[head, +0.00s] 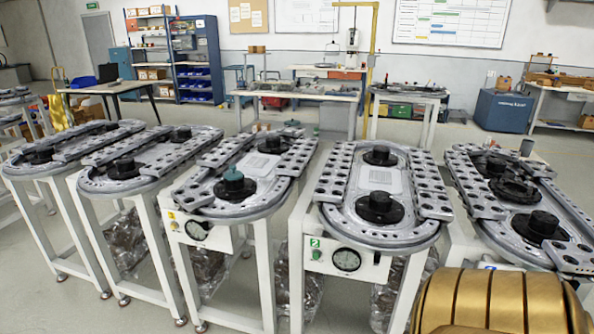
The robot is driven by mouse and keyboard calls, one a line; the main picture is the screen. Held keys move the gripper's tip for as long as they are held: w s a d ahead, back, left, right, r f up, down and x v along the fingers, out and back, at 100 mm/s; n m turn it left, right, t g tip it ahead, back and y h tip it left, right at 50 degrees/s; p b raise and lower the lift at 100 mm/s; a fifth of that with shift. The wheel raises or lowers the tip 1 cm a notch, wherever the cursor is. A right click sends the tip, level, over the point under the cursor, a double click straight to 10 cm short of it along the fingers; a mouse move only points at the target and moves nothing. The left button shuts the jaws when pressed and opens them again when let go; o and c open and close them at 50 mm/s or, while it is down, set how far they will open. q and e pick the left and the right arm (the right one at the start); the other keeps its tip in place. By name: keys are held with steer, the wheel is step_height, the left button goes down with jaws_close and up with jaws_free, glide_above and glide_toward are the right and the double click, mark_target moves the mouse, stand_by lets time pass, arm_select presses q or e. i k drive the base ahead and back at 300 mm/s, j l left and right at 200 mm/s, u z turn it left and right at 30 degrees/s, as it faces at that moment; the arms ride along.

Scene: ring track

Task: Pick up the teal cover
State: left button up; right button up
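A small teal cover (233,181) with a knob on top stands on the near end of the ring track (184,192) in the middle left of the head view. It sits on a dark round hub. A second, smaller teal piece (291,123) shows at the far end of the same track; I cannot tell if it is the same kind of cover. Neither of my grippers is in view.
More grey ring tracks on white-legged stands are to the left (92,187) and right (325,190), with black hubs. Narrow gaps separate the stands. Clear plastic bags lie beneath. A workbench (290,94) and blue shelves (195,60) stand behind. Bare floor (40,290) is at lower left.

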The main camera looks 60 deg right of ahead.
mark_target(233, 174)
steer(key=z, duration=1.35)
steer(key=i+j+z, duration=0.15)
steer(key=i+j, duration=0.2)
steer(key=i, duration=0.05)
